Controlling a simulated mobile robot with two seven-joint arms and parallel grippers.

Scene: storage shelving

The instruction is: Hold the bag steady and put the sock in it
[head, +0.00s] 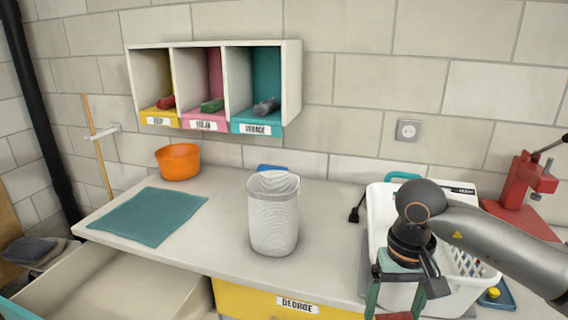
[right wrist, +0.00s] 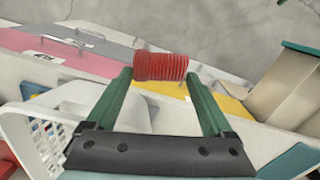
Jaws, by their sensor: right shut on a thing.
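The bag (head: 273,215) is a whitish, finely ribbed, open-topped container standing upright on the counter, in the middle of the head view. My right gripper (head: 396,308) is low at the right of the head view, apart from the bag and in front of the white basket. Its green fingers are shut on a red ribbed rolled sock (right wrist: 160,66), which shows fully between the fingertips in the right wrist view. In the head view only a red sliver of the sock shows at the bottom edge. My left gripper is in neither view.
A white basket (head: 376,225) stands right of the bag, beside a red vise (head: 520,185). A teal mat (head: 150,216) and orange bowl (head: 178,161) are at the left. A wall cubby (head: 291,75) holds rolled items. A drawer (head: 120,285) is open at front left.

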